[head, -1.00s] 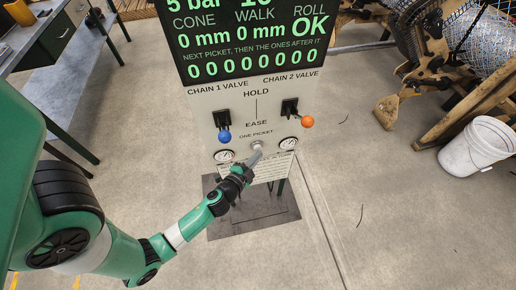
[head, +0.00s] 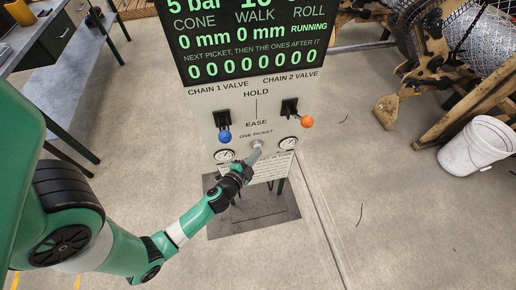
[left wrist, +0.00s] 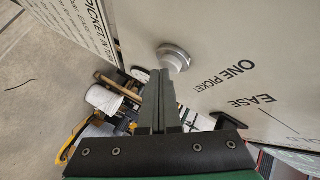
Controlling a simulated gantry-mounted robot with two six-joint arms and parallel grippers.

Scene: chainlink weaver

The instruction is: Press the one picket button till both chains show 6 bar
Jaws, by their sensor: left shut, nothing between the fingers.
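The one picket button (head: 257,145), a round grey knob, sits on the pale panel below the words ONE PICKET. It also shows in the left wrist view (left wrist: 173,57). My left gripper (head: 256,154) is shut and empty, its fingertips at or just below the button; I cannot tell whether they touch. In the left wrist view its fingers (left wrist: 160,80) point at the button. The screen (head: 250,40) reads RUNNING under ROLL, 0 mm for cone and walk, and a row of zeros. Its top line, partly cut off, shows 5 bar and a 10. My right gripper is not in view.
A white bucket (head: 478,146) and wooden machine stand right. A bench (head: 50,40) stands left.

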